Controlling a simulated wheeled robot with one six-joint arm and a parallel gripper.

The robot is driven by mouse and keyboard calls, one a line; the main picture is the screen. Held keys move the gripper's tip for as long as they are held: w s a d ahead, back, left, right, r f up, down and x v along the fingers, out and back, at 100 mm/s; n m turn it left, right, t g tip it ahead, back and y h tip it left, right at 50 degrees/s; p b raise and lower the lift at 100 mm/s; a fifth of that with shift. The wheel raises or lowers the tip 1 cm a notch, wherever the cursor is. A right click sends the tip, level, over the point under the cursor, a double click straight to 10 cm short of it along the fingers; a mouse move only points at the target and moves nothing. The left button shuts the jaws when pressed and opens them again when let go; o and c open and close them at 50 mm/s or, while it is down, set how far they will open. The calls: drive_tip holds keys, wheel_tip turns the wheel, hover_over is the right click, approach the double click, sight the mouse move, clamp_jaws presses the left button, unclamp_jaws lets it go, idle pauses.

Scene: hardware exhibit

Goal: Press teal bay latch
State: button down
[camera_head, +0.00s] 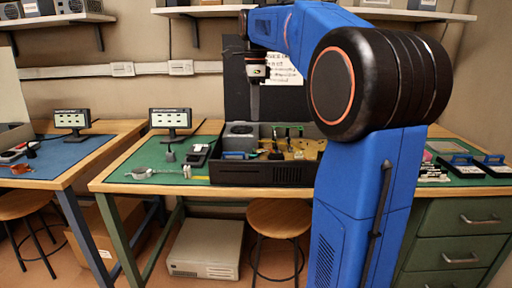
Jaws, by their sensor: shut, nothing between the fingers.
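An open black computer case (262,173) stands on the green mat of the middle workbench. Its dark lid panel rises behind it. Inside are a drive cage or power unit, a tan board and a small upright green piece (299,128). A small blue-teal piece (234,155) lies at the case's front left edge. I cannot tell which of these is the teal bay latch. My gripper (254,115) points down above the left-middle of the case, shut and empty. It appears apart from the parts below. My blue arm hides the case's right end.
Blue-handled trays (465,165) are at the right. A wooden stool (279,218) stands in front.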

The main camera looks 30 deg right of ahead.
sight(256, 155)
drive_tip(key=shift+w+d+r+m, duration=0.3)
drive_tip(key=shift+w+d+m, duration=0.35)
drive_tip(key=shift+w+m, duration=0.05)
drive_tip(key=shift+f, duration=0.1)
wheel_tip(256, 155, down, 14)
drive_tip(key=shift+r, duration=0.1)
idle(0.3)
drive_tip(key=shift+d, duration=0.1)
idle(0.3)
drive_tip(key=shift+s+d+y, duration=0.1)
drive_tip(key=shift+s+y, duration=0.05)
drive_tip(key=shift+y, duration=0.15)
